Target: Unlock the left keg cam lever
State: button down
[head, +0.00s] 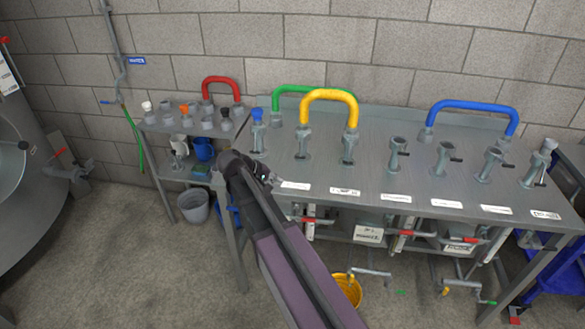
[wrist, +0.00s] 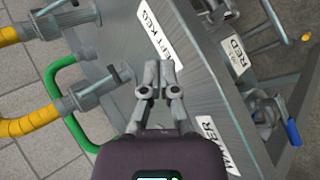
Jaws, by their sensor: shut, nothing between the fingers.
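My gripper (head: 267,176) is over the left front corner of the metal bench, left of the labels. In the wrist view its fingers (wrist: 152,70) are together and empty. A label ending in KEG (wrist: 156,38) lies just past the fingertips. A grey coupling (wrist: 88,96) on the yellow hose (wrist: 20,125) stands left of the fingers, with a stub pointing toward them. A gap seems to separate them. In the head view the yellow hose (head: 330,94) joins two couplings, left (head: 302,140) and right (head: 349,146). I cannot tell the left keg lever's position.
The bench (head: 385,178) carries several more couplings to the right and a blue-capped one (head: 257,134) at left. Green (head: 290,88) and blue (head: 475,104) hoses arch behind. A side shelf (head: 190,128) with small fittings stands left. A yellow bucket (head: 349,290) sits below.

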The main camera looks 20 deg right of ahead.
aim_at(301, 147)
jog(key=w+h+b, duration=0.2)
jog(key=w, duration=0.1)
jog(key=w+h+b, duration=0.2)
jog(key=w+b, duration=0.1)
jog(key=w+h+b, duration=0.2)
jog(key=w, duration=0.2)
jog(key=shift+w+d+f+n+t+b, duration=0.1)
jog(key=shift+d+f+n+t+b, duration=0.2)
jog(key=shift+n+t, duration=0.1)
jog(key=shift+w+a+r+h+b, duration=0.1)
jog(key=shift+w+r+h+b, duration=0.2)
jog(key=shift+w+r+h, duration=0.15)
jog(key=shift+w+d+f+b, duration=0.1)
jog(key=shift+d+f+b, duration=0.1)
jog(key=shift+d, duration=1.45)
jog(key=shift+w+d+f+b, duration=0.15)
jog(key=shift+d+f, duration=0.1)
jog(key=shift+d, duration=1.4)
jog(key=shift+w+d+f+b, duration=0.1)
jog(key=shift+d+f+b, duration=0.1)
jog(key=shift+d, duration=1.45)
jog(key=shift+s+d, duration=0.1)
jog(key=shift+d, duration=0.1)
